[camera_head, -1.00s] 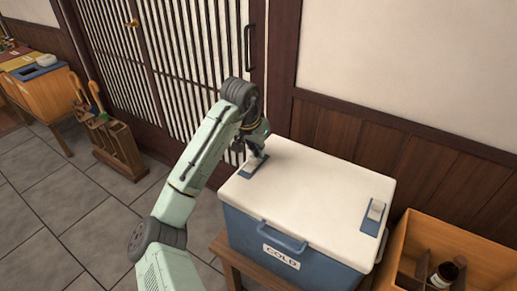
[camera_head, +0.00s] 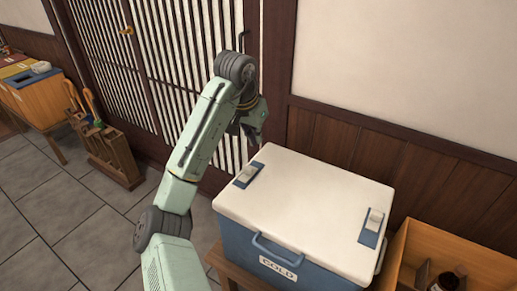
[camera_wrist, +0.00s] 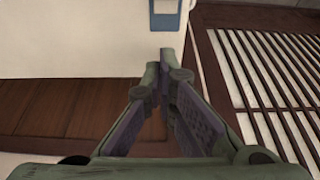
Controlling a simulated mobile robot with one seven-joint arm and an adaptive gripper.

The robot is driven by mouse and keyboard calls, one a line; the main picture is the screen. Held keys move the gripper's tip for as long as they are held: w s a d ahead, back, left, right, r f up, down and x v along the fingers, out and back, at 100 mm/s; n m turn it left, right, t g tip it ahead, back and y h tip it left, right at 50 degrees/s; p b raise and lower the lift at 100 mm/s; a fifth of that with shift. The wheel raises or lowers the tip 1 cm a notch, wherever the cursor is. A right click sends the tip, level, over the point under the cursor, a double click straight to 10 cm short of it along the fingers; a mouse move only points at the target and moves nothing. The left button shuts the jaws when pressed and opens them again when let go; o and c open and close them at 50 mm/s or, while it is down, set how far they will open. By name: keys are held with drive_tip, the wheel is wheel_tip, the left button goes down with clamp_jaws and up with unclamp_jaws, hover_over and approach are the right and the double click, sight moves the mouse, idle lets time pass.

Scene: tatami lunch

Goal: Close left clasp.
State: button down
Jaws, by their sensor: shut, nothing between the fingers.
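The cool box (camera_head: 305,250) has a blue body with a COLD label and a shut white lid (camera_head: 310,200). Its left clasp (camera_head: 247,175), a light grey lever on a blue plate, appears to lie low along the plate. The right clasp (camera_head: 373,226) is a similar lever on a blue plate. My gripper (camera_head: 257,142) is empty and raised behind the lid's far left corner, apart from the left clasp. In the wrist view, its fingers (camera_wrist: 165,62) are together at the tips, and a blue clasp plate (camera_wrist: 166,20) shows at the top edge, partly cut off.
The box stands on a wooden stand (camera_head: 228,268). An open wooden crate (camera_head: 460,250) with a bottle stands at the right. A slatted door (camera_head: 185,55) and wood-panelled wall (camera_head: 340,130) are close behind. A rack (camera_head: 112,155) stands at the left.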

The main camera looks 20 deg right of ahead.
drive_tip(key=shift+v, duration=1.05)
